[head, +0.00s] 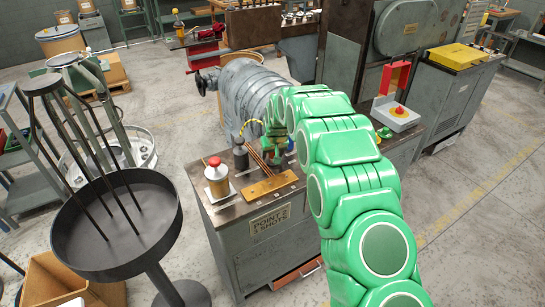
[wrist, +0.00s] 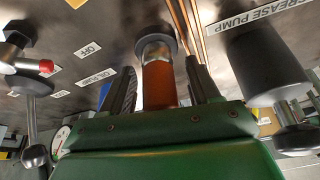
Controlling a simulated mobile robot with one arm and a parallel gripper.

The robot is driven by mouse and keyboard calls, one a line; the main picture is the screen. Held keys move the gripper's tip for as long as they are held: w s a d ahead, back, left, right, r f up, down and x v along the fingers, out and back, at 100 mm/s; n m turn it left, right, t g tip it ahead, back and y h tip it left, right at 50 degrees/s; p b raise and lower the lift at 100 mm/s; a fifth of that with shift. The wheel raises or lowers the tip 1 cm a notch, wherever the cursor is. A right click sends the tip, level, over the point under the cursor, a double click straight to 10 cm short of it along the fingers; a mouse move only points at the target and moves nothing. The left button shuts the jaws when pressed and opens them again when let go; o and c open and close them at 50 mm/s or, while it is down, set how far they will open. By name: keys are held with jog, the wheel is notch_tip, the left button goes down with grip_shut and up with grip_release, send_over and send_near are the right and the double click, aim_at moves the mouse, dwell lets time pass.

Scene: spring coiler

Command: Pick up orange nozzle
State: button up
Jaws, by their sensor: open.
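The orange nozzle (wrist: 160,82) is a translucent orange cylinder with a dark round collar at its far end, seen in the wrist view. My gripper (wrist: 160,72) is open, with one dark finger on each side of the nozzle. A narrow gap seems to show beside each finger. The near end of the nozzle is hidden behind the green gripper body. In the head view my green arm reaches over the grey cabinet (head: 240,232), and I cannot make out the nozzle there.
In the wrist view, a dark cylinder by the grease pump label (wrist: 262,62) stands close on the right, and a lever with a red part (wrist: 40,65) on the left. A red-capped jar (head: 217,180) and a brass plate (head: 270,187) sit on the cabinet top.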

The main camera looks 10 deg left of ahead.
grip_shut()
jog(key=shift+r, duration=0.15)
notch_tip(320, 180, up, 3)
jog(key=shift+f, duration=0.15)
jog(key=shift+s+r, duration=0.2)
jog(key=shift+r, duration=0.1)
jog(key=s+d+r, duration=0.5)
jog(key=s+r, duration=0.4)
jog(key=s, duration=0.3)
jog(key=shift+s+d+r, duration=0.15)
jog(key=shift+d+r, duration=0.1)
jog(key=shift+d, duration=0.15)
